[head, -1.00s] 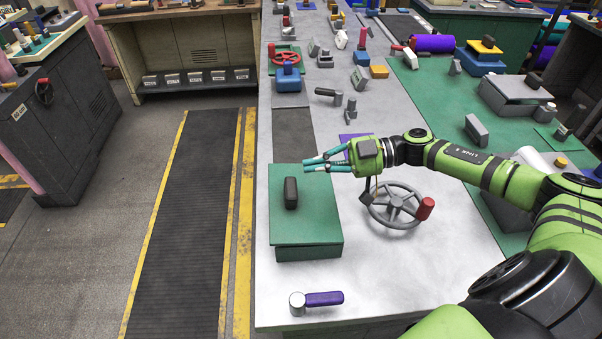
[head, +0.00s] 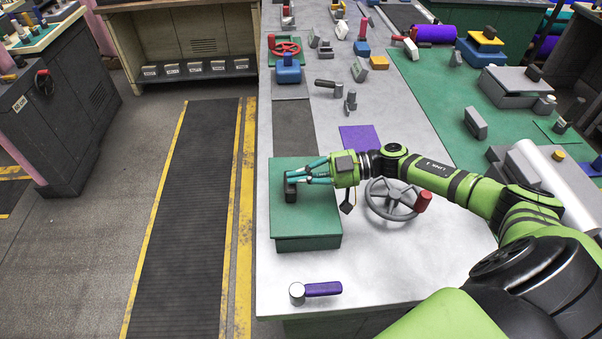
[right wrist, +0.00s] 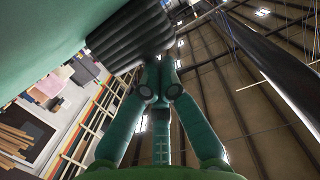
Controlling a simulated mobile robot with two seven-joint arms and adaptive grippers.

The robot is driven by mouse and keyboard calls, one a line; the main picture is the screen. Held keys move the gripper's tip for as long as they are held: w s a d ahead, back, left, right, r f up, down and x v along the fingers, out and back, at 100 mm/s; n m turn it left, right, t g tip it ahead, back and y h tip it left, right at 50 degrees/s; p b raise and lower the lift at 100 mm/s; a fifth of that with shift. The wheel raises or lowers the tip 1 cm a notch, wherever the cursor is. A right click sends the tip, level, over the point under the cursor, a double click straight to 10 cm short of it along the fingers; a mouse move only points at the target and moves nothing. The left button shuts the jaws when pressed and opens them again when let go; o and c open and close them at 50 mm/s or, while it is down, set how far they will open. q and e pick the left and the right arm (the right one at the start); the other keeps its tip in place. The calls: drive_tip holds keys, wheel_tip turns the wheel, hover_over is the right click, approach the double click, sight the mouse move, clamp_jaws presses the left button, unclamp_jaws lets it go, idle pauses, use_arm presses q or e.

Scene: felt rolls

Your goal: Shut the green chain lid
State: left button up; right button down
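The green lid (head: 315,215) with a dark block handle (head: 290,192) lies roughly flat on a low green box (head: 308,243) at the near left of the table. I cannot tell if a gap remains under it, and I see no chain. My right gripper (head: 289,177) is at the handle, its teal fingers reaching over its far part. In the right wrist view the fingertips (right wrist: 160,70) come close together beside the dark ribbed handle (right wrist: 122,42). Whether they grip it is unclear. My left gripper is not in view.
A grey handwheel with a red knob (head: 422,201) stands below my right forearm. A purple-handled lever (head: 322,289) lies in front of the box. A purple sheet (head: 359,138) lies behind.

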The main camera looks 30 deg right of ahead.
sight(308, 193)
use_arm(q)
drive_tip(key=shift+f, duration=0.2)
use_arm(e)
drive_tip(key=shift+f, duration=0.45)
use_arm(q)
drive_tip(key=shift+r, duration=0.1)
use_arm(e)
drive_tip(key=shift+a+r, duration=0.1)
drive_tip(key=shift+r, duration=0.05)
use_arm(q)
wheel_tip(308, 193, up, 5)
drive_tip(key=p, duration=0.5)
use_arm(e)
drive_tip(key=r+b, duration=0.1)
drive_tip(key=d+r, duration=0.1)
drive_tip(key=s+d+r+b, duration=0.1)
drive_tip(key=shift+d+r+b, duration=0.1)
drive_tip(key=shift+r+b, duration=0.25)
drive_tip(key=shift+r, duration=0.05)
use_arm(q)
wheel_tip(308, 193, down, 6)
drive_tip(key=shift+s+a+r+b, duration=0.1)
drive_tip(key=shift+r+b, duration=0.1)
drive_tip(key=shift+b, duration=1.05)
use_arm(e)
drive_tip(key=r+v, duration=0.1)
drive_tip(key=v, duration=0.6)
drive_tip(key=shift+d+r, duration=0.3)
drive_tip(key=shift+r, duration=0.05)
